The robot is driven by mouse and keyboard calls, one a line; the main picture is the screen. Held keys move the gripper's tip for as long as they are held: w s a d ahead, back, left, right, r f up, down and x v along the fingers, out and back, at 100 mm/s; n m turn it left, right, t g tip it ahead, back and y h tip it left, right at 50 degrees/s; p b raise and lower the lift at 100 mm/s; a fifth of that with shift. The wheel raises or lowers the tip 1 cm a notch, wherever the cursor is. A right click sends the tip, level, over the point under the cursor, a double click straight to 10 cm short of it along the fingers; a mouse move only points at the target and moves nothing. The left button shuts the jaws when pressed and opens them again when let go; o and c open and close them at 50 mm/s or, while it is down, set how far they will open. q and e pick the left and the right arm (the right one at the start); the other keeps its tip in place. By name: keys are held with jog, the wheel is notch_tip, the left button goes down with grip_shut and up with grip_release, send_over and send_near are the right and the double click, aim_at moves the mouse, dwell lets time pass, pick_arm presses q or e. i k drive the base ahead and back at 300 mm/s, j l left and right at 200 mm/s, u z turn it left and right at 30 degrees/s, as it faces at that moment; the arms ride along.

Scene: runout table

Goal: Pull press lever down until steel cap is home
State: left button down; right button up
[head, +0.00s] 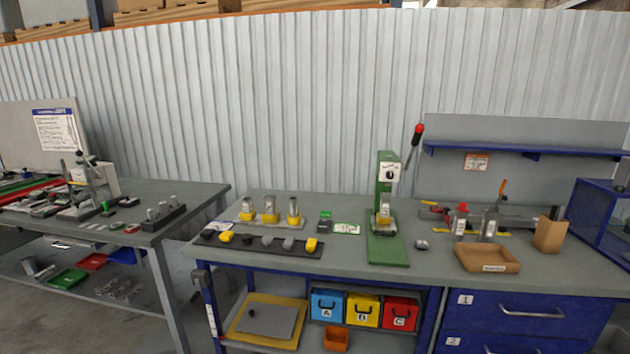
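The green press (385,165) stands upright on the middle of the workbench, on a green base plate (388,252). Its lever (411,150) slants up to the right and ends in a red knob (419,128). A part with a silver body and yellow bottom (383,218) sits under the press head. Whether a steel cap is on it is too small to tell. A small grey piece (421,244) lies on the bench right of the base plate. Neither of my grippers shows in the head view.
A black strip (262,246) with several yellow, grey and black pieces lies left of the press. Behind it, three silver-and-yellow parts stand on a tray (240,221). A blue shelf (530,151) hangs behind.

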aim_at(419, 129)
jog(key=i+l+u, duration=0.1)
jog(key=l+u, duration=0.3)
jog(key=l, duration=1.4)
